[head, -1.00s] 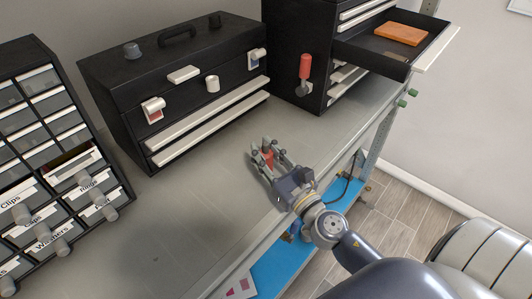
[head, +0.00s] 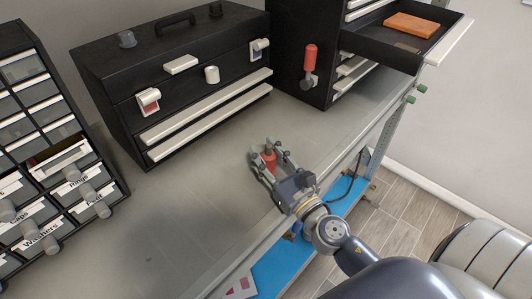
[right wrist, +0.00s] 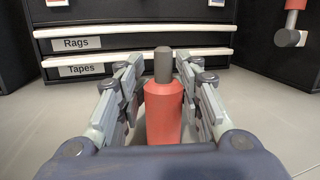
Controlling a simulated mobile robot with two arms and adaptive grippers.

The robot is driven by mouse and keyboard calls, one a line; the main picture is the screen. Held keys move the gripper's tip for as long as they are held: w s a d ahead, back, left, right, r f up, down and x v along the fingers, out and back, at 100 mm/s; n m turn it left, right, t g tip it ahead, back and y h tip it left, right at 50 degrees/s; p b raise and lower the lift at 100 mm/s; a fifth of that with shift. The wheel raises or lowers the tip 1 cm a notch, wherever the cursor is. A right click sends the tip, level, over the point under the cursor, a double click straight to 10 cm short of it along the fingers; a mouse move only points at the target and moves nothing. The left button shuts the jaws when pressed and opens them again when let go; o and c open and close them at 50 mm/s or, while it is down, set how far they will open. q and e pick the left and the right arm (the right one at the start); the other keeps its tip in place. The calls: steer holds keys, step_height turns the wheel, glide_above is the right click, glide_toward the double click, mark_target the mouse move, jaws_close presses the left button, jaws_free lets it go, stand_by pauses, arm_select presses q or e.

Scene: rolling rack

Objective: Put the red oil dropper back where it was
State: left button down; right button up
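The red oil dropper (head: 269,160) has a red body and a dark grey tip. It appears to stand upright on the grey worktop near its front edge. In the right wrist view the dropper (right wrist: 163,108) is centred between the fingers of my right gripper (right wrist: 161,85). That gripper (head: 271,155) also shows in the head view, with a finger on each side of the dropper. The fingers look open, with a narrow gap beside the dropper; contact on the right side is hard to tell. My left gripper is out of view.
A black toolbox (head: 110,70) stands behind on the worktop (head: 185,205). A labelled drawer organizer (head: 45,135) is at the left. The middle worktop is clear.

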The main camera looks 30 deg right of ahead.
steer(key=shift+o, duration=0.6)
steer(key=shift+r+p, duration=0.4)
steer(key=shift+r, duration=0.05)
steer(key=shift+r+p, duration=0.45)
steer(key=shift+s+d+f+b, duration=0.1)
steer(key=shift+s+f+b, duration=0.5)
steer(key=shift+f+b, duration=0.25)
steer(key=s+b, duration=0.1)
steer(key=s, duration=0.1)
steer(key=s+b, duration=0.2)
steer(key=s, duration=0.1)
steer(key=s+b, duration=0.2)
steer(key=s, duration=0.1)
steer(key=shift+d+f, duration=0.2)
steer(key=shift+d, duration=0.2)
steer(key=shift+s+d+f, duration=0.1)
steer(key=shift+s+d, duration=0.05)
steer(key=shift+s, duration=0.6)
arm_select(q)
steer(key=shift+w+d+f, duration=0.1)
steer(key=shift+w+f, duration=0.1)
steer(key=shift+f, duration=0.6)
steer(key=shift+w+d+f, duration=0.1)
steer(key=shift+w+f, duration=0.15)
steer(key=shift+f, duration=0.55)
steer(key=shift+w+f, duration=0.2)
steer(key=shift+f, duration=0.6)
arm_select(e)
steer(key=shift+s, duration=0.55)
